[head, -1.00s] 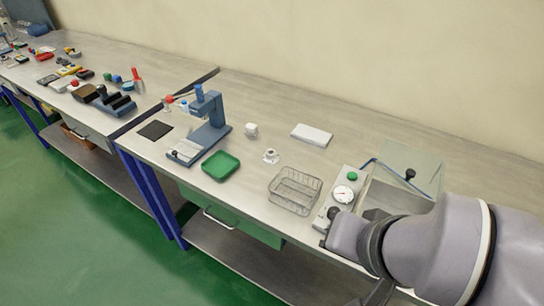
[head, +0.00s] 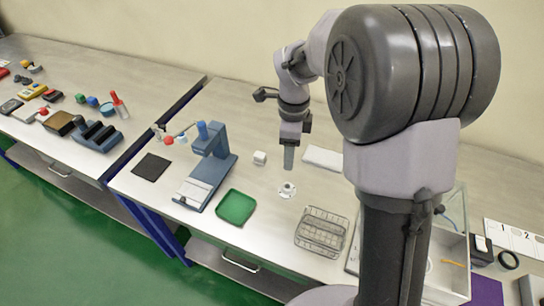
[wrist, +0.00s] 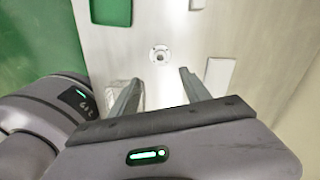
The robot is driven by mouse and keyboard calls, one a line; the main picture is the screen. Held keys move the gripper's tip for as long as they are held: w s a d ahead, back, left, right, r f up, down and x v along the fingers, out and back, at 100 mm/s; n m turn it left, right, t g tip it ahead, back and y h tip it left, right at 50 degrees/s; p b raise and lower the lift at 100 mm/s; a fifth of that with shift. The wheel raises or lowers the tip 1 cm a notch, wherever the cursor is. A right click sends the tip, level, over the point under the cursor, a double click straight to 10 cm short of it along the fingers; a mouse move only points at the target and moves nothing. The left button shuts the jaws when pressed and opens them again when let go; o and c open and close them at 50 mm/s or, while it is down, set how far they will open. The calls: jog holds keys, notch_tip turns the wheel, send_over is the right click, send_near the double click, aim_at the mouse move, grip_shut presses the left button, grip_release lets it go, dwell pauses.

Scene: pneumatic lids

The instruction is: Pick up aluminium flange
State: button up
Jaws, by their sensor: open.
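The aluminium flange (head: 287,190) is a small pale round part with a raised hub, lying on the bench. In the wrist view the flange (wrist: 159,54) shows as a disc with a dark centre, beyond the fingertips and roughly in line with the gap between them. My gripper (head: 289,166) hangs pointing down above the bench, close to the flange in the head view. In the wrist view my gripper (wrist: 160,77) has its two fingers apart with nothing between them. The gripper does not appear to touch the flange.
A green tray (head: 236,207) and a wire basket (head: 321,232) stand in front of the flange. A small white block (head: 259,157) and a white pad (head: 321,157) lie behind. A blue press (head: 213,165) stands left. The bench right around the flange is clear.

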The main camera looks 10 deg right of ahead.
jog(key=b, duration=0.3)
send_over(289, 186)
jog(key=f, duration=1)
jog(key=shift+s+a, duration=0.1)
jog(key=shift+s, duration=0.25)
jog(key=f, duration=0.1)
jog(key=f+b, duration=0.1)
jog(key=f, duration=0.1)
jog(key=f+b, duration=0.1)
jog(key=f, duration=0.1)
jog(key=shift+w+f, duration=0.15)
jog(key=shift+w, duration=0.15)
grip_shut()
